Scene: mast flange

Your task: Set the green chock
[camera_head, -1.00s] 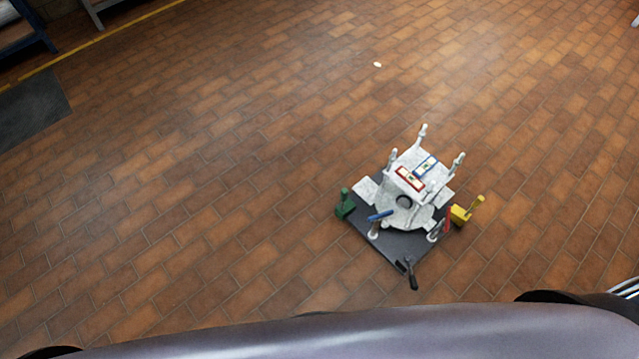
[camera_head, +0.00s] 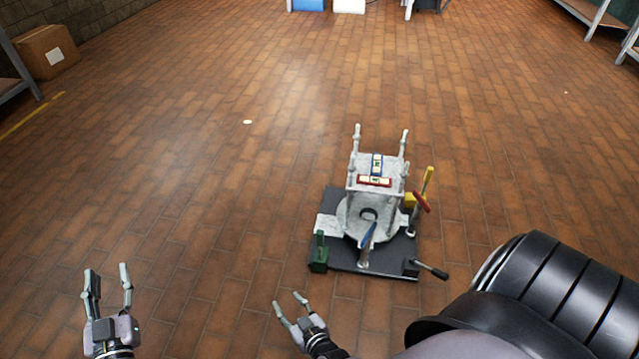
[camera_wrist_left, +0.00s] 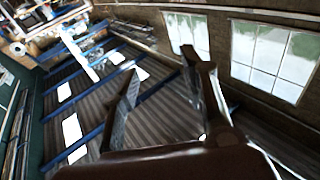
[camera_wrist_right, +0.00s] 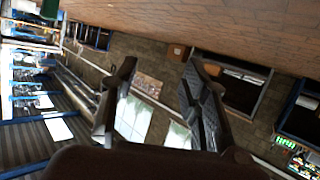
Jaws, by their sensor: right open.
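The green chock (camera_head: 319,252), a block with an upright handle, stands at the near left corner of the dark base plate (camera_head: 375,262) in the head view. The white mast flange (camera_head: 372,205) with its upright posts sits on that plate. My left gripper (camera_head: 107,280) is open and empty at the lower left, well away from the plate. My right gripper (camera_head: 286,304) is open and empty, nearer to the chock, below and left of it in the picture. The wrist views show both pairs of fingers apart with nothing between them; neither shows the chock.
A yellow chock (camera_head: 409,201) with a handle stands at the plate's right side. A cardboard box (camera_head: 48,53) and shelves stand far off.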

